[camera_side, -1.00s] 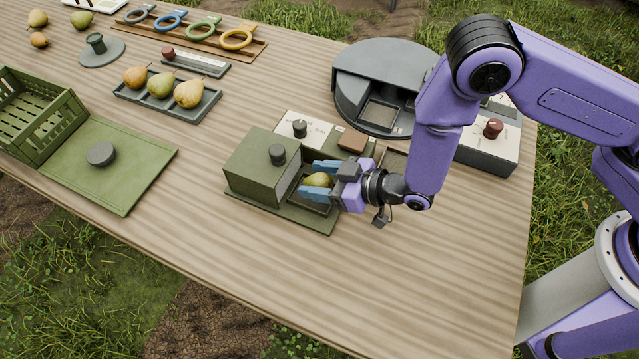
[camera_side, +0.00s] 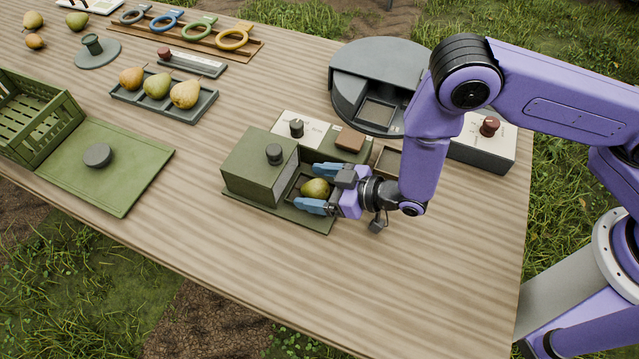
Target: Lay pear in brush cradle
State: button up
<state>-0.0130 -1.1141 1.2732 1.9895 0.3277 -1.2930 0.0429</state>
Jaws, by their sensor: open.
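A green-yellow pear (camera_side: 315,189) lies in the small open cradle (camera_side: 293,196) at the right side of the green brush box (camera_side: 261,165). My gripper (camera_side: 318,187) is open, its blue fingers spread on either side of the pear. The fingers look apart from the pear, though the far finger is partly hidden. The cradle's right end is hidden behind my gripper.
A tray (camera_side: 205,108) with three pears stands behind to the left. A green crate (camera_side: 40,122) and a green board with a grey knob (camera_side: 97,155) are at far left. A dark round machine (camera_side: 375,68) stands behind my gripper. The front right of the table is clear.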

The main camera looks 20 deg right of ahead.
jog(key=shift+r, duration=0.15)
jog(key=v, duration=1.2)
jog(key=s+d+r+n+g+h, duration=0.1)
jog(key=s+d+r+g+h, duration=0.3)
jog(key=s+d+r, duration=0.3)
jog(key=s+d+r+n+g+h, duration=0.2)
jog(key=s+d+r+g+h, duration=0.3)
jog(key=d+r, duration=0.7)
jog(key=s+d, duration=0.2)
jog(key=d, duration=0.4)
jog(key=shift+n, duration=0.3)
jog(key=shift+d, duration=0.1)
dwell(1.0)
